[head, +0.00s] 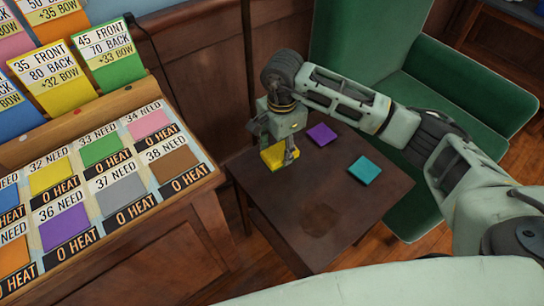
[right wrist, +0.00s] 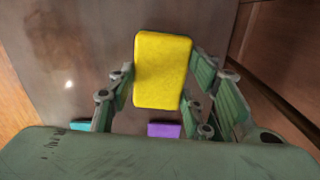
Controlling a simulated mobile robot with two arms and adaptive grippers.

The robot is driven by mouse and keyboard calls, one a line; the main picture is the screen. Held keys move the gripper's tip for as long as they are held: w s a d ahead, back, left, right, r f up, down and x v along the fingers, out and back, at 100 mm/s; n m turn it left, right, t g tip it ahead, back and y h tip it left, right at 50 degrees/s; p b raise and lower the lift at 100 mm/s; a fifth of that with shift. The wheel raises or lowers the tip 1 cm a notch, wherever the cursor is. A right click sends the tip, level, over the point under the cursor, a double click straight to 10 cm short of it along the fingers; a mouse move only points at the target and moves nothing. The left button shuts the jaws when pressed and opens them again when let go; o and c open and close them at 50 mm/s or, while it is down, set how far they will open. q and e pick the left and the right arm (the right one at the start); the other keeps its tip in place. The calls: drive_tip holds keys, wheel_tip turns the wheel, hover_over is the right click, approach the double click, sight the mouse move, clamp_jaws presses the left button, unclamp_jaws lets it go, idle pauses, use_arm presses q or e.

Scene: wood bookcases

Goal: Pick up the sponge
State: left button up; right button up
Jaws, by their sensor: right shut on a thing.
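The yellow sponge (head: 274,157) is at the far left part of the small dark wooden table (head: 325,222). My right gripper (head: 281,150) reaches down over it from above and is shut on it. In the right wrist view the yellow sponge (right wrist: 162,72) sits between the two green fingers. I cannot tell whether it touches the tabletop. A purple sponge (head: 321,134) and a teal sponge (head: 364,169) lie flat on the table to its right. They show partly in the right wrist view too, the purple one (right wrist: 163,130) and the teal one (right wrist: 80,126). My left gripper is not in view.
A wooden display stand (head: 120,225) with several coloured labelled cards is at the left, close to the table. A green armchair (head: 470,90) stands behind and right of the table. A wood-panelled wall (head: 200,70) is behind. The table's near part is bare.

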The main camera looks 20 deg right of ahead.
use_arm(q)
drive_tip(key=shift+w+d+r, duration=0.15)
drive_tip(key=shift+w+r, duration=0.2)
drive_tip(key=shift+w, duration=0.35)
use_arm(e)
drive_tip(key=d+r, duration=0.5)
drive_tip(key=d, duration=0.4)
drive_tip(key=shift+d+r, duration=0.25)
drive_tip(key=shift+r, duration=0.05)
